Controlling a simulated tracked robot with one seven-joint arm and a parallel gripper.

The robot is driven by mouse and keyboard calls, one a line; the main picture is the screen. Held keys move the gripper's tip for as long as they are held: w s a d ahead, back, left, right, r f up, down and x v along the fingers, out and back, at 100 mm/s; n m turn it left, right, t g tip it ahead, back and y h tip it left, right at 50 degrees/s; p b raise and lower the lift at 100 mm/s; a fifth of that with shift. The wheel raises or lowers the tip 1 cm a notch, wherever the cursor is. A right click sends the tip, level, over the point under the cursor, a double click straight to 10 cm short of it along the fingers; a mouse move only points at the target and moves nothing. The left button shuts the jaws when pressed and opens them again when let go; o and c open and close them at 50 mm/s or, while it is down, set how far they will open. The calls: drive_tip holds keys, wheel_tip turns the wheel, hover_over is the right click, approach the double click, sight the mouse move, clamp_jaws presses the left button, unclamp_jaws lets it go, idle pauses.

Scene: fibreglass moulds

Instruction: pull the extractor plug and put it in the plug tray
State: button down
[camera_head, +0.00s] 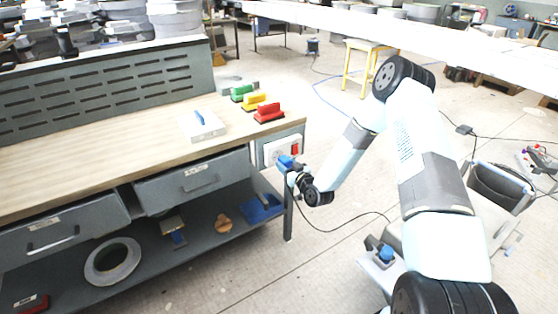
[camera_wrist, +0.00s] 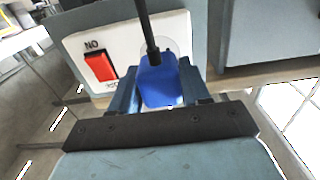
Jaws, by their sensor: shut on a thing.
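The blue extractor plug (camera_wrist: 160,85) sits between the two fingers of my gripper (camera_wrist: 158,94) in the wrist view, with a black cable leaving it upward. My gripper is shut on it. Behind it is the white socket plate (camera_wrist: 75,45) with a red switch (camera_wrist: 100,66). In the head view the socket plate (camera_head: 270,152) is on the bench end, and my gripper (camera_head: 287,167) is right at it with the plug (camera_head: 285,161). I cannot tell whether the plug is still seated. I cannot tell which tray is the plug tray.
A white block or tray (camera_head: 207,131) with a blue item lies on the bench top (camera_head: 130,135), near green, yellow and red-black tools (camera_head: 268,113). A blue tray (camera_head: 262,212) is on the lower shelf. A pale holder with a blue piece (camera_head: 383,257) is lower right. A cable (camera_head: 330,231) crosses the floor.

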drive_tip(key=shift+v, duration=1.4)
